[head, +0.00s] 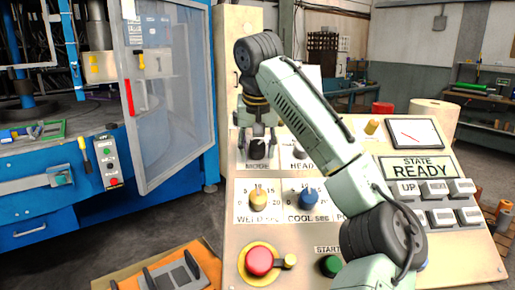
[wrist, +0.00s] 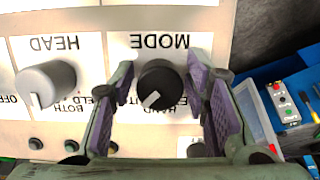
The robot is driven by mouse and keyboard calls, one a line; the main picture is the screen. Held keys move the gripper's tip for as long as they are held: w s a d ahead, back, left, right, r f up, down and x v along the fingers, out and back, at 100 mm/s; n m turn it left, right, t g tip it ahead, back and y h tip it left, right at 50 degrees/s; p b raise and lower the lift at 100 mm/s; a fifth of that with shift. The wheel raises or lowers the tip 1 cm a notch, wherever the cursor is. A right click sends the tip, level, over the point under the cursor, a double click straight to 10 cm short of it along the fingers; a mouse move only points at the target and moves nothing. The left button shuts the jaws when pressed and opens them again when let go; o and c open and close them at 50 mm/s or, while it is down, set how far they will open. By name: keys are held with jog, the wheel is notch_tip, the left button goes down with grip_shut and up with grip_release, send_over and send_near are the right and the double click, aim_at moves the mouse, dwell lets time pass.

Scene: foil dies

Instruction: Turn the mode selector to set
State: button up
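The mode selector (wrist: 160,85) is a round black knob with a white pointer line, under an upside-down MODE label in the wrist view. Its pointer aims down and left in that view, near the HAND lettering. Other position labels are partly hidden by my fingers, and I cannot read SET. In the head view the knob (head: 257,149) shows just below my gripper (head: 258,130). My gripper (wrist: 163,90) has its purple-padded fingers on either side of the knob. The fingers look open, wider than the knob in the head view; contact is not clear.
A grey HEAD knob (wrist: 45,84) sits beside the mode selector. Below on the panel are the yellow weld knob (head: 258,199), blue cool knob (head: 309,198), red stop button (head: 260,261) and green start button (head: 330,265). A blue machine (head: 170,160) with a clear door stands left.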

jog(key=c, duration=0.8)
jog(key=shift+c, duration=0.2)
jog(key=n+h, duration=0.1)
jog(key=n, duration=0.3)
jog(key=shift+d+n, duration=0.1)
jog(key=shift+n, duration=0.2)
jog(key=n, duration=0.4)
jog(key=shift+t+h, duration=0.3)
jog(key=shift+h, duration=0.1)
jog(key=n, duration=0.4)
jog(key=shift+w+d+n+t, duration=0.1)
jog(key=shift+w+n+t, duration=0.05)
jog(key=shift+n+t, duration=0.2)
jog(key=shift+r+n+t+h, duration=0.15)
jog(key=shift+n+t+h, duration=0.35)
jog(key=shift+n, duration=1.35)
